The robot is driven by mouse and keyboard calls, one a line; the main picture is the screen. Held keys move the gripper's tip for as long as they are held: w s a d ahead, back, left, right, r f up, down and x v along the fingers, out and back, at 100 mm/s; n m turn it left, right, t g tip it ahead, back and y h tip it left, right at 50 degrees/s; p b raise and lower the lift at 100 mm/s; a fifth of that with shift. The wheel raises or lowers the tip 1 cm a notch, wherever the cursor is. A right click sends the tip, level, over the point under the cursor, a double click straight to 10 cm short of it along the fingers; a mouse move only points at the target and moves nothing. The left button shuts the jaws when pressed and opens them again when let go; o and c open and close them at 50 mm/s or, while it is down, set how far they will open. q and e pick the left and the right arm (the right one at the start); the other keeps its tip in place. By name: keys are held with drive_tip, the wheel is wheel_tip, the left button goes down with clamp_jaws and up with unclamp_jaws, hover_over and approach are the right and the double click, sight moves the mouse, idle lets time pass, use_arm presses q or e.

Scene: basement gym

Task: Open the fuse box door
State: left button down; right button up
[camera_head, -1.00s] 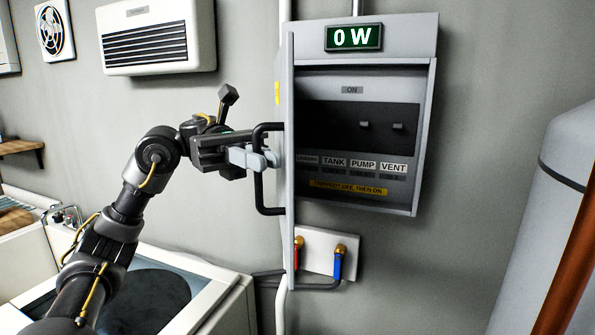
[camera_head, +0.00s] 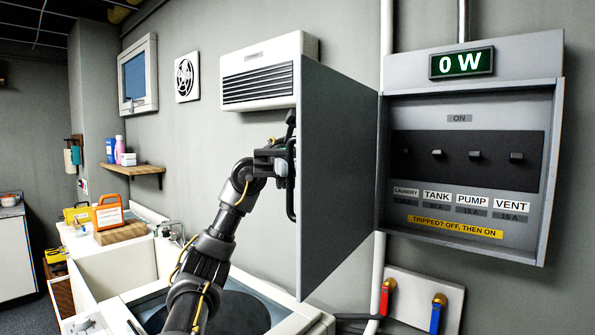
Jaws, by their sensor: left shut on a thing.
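The fuse box (camera_head: 467,150) is on the wall at the right, with a green "0 W" display (camera_head: 461,63) on top. Its grey door (camera_head: 335,180) stands swung wide open to the left. Inside show a row of breaker switches (camera_head: 475,156), labels LAUNDRY, TANK, PUMP and VENT, and a yellow strip reading "TRIPPED? OFF, THEN ON" (camera_head: 455,227). My left gripper (camera_head: 284,163) is at the dark door handle (camera_head: 291,190) on the door's outer face, shut on it. The door's edge partly hides the handle and fingertips. My right gripper is not in view.
A wall heater (camera_head: 262,72) is behind the door's upper edge. Red (camera_head: 386,297) and blue (camera_head: 437,312) valves sit below the box. A washer (camera_head: 225,310) and sink counter lie under my arm. A small shelf (camera_head: 135,169) with bottles is further left.

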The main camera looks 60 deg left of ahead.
use_arm(q)
drive_tip(key=c, duration=1.9)
unclamp_jaws()
drive_tip(key=shift+w+a+r, duration=0.1)
drive_tip(key=shift+w+a, duration=0.2)
drive_tip(key=shift+a, duration=0.25)
drive_tip(key=p+v, duration=0.1)
drive_tip(key=v, duration=0.8)
drive_tip(key=shift+a, duration=0.3)
drive_tip(key=shift+w+d, duration=0.1)
